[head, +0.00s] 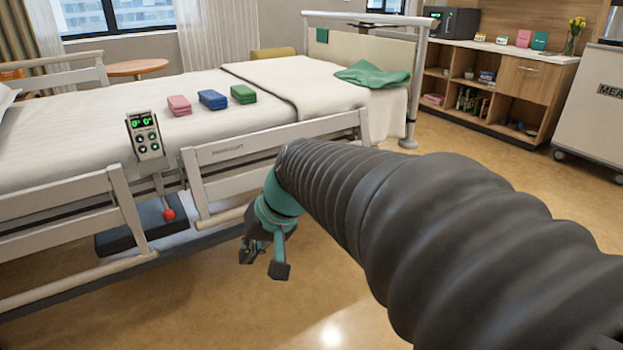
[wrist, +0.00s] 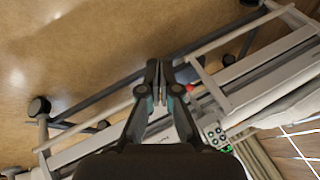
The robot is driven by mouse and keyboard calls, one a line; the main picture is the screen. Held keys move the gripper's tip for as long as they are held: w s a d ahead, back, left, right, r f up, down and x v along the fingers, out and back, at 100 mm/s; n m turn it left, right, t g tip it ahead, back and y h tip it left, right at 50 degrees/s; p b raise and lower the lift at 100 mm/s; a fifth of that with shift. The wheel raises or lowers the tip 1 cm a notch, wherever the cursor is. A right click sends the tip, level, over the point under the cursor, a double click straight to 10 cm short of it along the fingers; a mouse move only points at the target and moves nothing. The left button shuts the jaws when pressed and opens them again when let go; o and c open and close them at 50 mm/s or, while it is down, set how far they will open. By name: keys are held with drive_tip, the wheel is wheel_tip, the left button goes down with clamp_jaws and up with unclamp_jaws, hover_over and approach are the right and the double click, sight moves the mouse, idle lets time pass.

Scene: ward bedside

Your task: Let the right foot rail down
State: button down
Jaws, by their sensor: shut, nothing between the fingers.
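The near-side foot rail (head: 275,139) is a pale frame along the bed's near edge, its top bar standing above the mattress edge. A red knob (head: 168,215) on a short lever hangs at the rail's left end, below the control panel (head: 146,136). The red knob also shows in the wrist view (wrist: 190,88), just right of my fingertips and apart from them. My gripper (head: 265,262) points down in front of the rail's lower left part, right of the knob. In the wrist view my gripper (wrist: 157,88) is shut with nothing in it.
The near-side head rail (head: 60,190) is at the left. A green cloth (head: 372,74) is near the footboard (head: 360,50). Open floor (head: 290,320) lies in front of the bed.

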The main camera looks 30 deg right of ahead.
drive_tip(key=w+d+f+m+t+y+b, duration=0.1)
drive_tip(key=w+d+f+m+t+y, duration=0.2)
drive_tip(key=w+d, duration=0.85)
drive_tip(key=w+d+f+m+t, duration=0.3)
drive_tip(key=w+d+f+m, duration=0.1)
drive_tip(key=w+d, duration=0.7)
drive_tip(key=w+d+f+m+t+h+b, duration=0.1)
drive_tip(key=d+f+m+t+h, duration=0.45)
drive_tip(key=d, duration=0.85)
drive_tip(key=w+d+f+m+t+h, duration=0.1)
drive_tip(key=d+f+m, duration=0.1)
drive_tip(key=d+f, duration=0.9)
drive_tip(key=w+d+r, duration=0.1)
drive_tip(key=w+d, duration=0.1)
drive_tip(key=w, duration=1.2)
drive_tip(key=shift+d+r, duration=0.25)
